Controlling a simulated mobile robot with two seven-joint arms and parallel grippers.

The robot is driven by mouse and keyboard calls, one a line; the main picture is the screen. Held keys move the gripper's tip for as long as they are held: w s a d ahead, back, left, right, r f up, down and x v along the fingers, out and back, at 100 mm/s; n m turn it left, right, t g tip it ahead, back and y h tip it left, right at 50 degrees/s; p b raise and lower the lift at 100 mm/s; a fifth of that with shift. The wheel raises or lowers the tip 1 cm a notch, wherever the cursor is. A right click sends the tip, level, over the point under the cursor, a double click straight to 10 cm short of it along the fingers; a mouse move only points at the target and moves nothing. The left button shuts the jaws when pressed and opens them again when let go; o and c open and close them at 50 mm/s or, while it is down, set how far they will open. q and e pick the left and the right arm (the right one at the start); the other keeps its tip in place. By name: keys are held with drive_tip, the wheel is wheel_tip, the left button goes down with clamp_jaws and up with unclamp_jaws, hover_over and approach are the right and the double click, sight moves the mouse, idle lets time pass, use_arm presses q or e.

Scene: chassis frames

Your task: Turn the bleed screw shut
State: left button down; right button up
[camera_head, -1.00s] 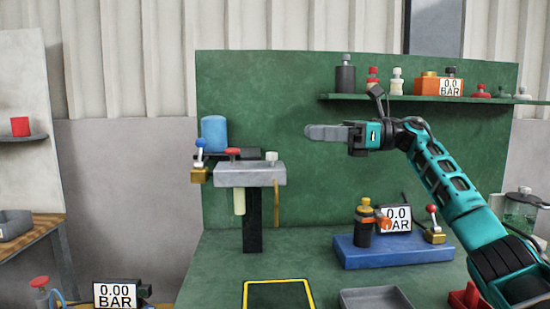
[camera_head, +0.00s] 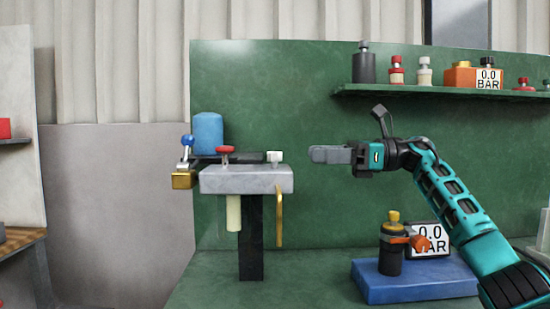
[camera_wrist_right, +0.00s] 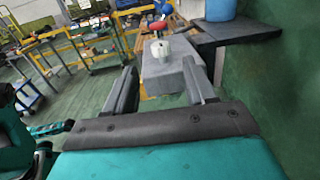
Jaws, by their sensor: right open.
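A grey block (camera_head: 246,180) stands on a dark post above the green bench. On top of it are a red knob (camera_head: 225,154) at the left and a small white screw head (camera_head: 275,157) at the right; no label shows which is the bleed screw. My right gripper (camera_head: 314,154) points left at about the height of the white screw head, apart from it. In the right wrist view the jaws (camera_wrist_right: 160,72) are open and empty, with the white screw head (camera_wrist_right: 160,49) ahead between them and the red knob (camera_wrist_right: 158,27) beyond. My left gripper is not in view.
A blue cylinder (camera_head: 208,134) and a blue-balled lever on a brass valve (camera_head: 184,180) sit at the block's left. A brass-coloured tube (camera_head: 279,218) hangs at its right. A shelf (camera_head: 440,93) with bottles is above. A blue base (camera_head: 415,284) with a black bottle stands lower right.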

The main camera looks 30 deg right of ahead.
sight(274, 155)
drive_tip(key=x, duration=1)
drive_tip(key=shift+f, duration=0.1)
drive_tip(key=c, duration=0.9)
